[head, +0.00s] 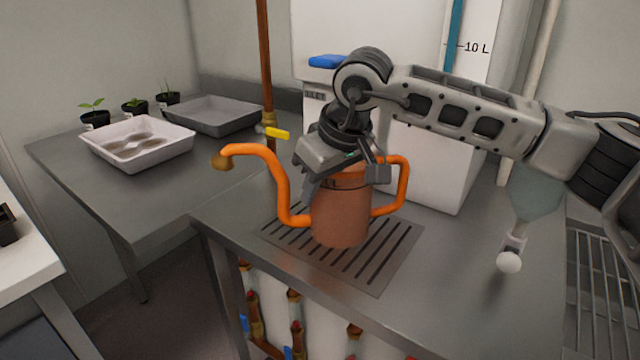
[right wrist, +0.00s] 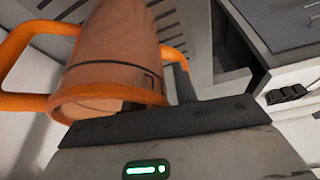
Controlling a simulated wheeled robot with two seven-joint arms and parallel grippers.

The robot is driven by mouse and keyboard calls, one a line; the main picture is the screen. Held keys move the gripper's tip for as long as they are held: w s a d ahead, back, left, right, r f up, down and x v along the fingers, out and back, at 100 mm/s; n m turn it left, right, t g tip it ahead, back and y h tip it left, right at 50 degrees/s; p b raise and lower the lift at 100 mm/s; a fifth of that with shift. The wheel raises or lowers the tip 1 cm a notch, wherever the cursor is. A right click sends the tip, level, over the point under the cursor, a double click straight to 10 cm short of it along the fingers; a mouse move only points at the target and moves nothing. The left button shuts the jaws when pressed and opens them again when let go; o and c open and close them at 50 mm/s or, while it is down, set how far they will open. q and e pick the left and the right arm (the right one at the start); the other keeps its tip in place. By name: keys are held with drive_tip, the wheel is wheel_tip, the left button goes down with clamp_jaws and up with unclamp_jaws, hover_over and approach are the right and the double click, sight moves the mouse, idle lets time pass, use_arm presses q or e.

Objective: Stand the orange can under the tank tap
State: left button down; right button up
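The orange can (head: 341,218) stands upright on or just above the slotted drain grate (head: 385,272). Its long curved spout (head: 278,178) points left and its handle (head: 402,185) is on the right. My right gripper (head: 345,180) is over the can's top, with its fingers at the upper body. Whether they press on it is unclear. In the right wrist view the can (right wrist: 115,60) fills the space before the palm, rim closest. The white tank (head: 425,165) with a 10 L mark stands behind. I cannot make out its tap behind my arm. My left gripper is not in view.
A copper pipe (head: 264,60) with a yellow lever (head: 276,133) rises behind the spout. A white tray (head: 137,158), a grey tray (head: 212,127) and seedling pots (head: 95,119) are on the left table. A white-tipped bulb (head: 510,261) is at the right.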

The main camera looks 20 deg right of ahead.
drive_tip(key=v, duration=0.8)
drive_tip(key=shift+f, duration=0.1)
idle(0.4)
